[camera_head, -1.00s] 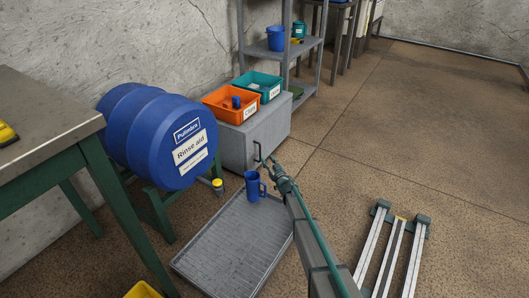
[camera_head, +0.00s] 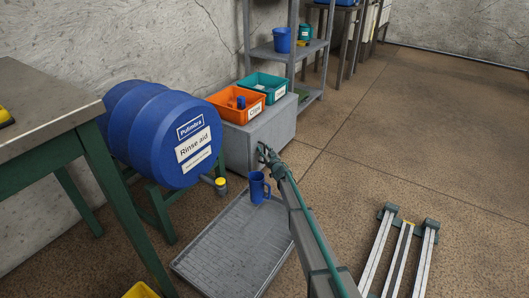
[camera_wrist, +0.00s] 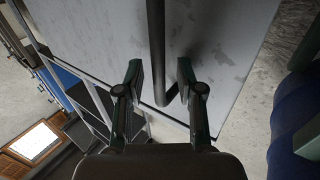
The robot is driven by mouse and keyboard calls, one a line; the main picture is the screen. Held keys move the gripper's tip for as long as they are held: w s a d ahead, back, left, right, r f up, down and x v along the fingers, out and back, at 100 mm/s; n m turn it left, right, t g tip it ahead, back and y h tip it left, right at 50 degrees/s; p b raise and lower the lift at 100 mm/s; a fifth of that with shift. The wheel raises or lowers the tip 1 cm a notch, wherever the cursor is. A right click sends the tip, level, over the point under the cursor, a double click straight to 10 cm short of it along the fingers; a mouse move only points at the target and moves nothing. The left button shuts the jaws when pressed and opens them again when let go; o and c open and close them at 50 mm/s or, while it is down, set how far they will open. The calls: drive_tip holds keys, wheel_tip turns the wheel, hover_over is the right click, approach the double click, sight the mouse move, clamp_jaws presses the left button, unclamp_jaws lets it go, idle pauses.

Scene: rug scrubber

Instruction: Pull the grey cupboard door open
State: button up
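The grey cupboard (camera_head: 270,128) stands low against the wall behind the tray, and its front looks closed. In the wrist view the pale grey door (camera_wrist: 215,45) fills the upper part, with a dark bar handle (camera_wrist: 156,45) running down the middle. My gripper (camera_wrist: 160,75) is open, one finger on each side of the handle's end. Gaps show between the handle and both fingers. In the head view my gripper (camera_head: 265,153) is at the cupboard's front, and it hides the handle there.
An orange bin (camera_head: 232,112) and a teal bin (camera_head: 272,86) sit on the cupboard. A blue mug (camera_head: 257,188) stands on the grey floor tray (camera_head: 225,255) below my arm. A blue drum (camera_head: 165,135) is at left.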

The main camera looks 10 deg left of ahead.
clamp_jaws()
drive_tip(key=shift+s+r, duration=0.1)
idle(0.3)
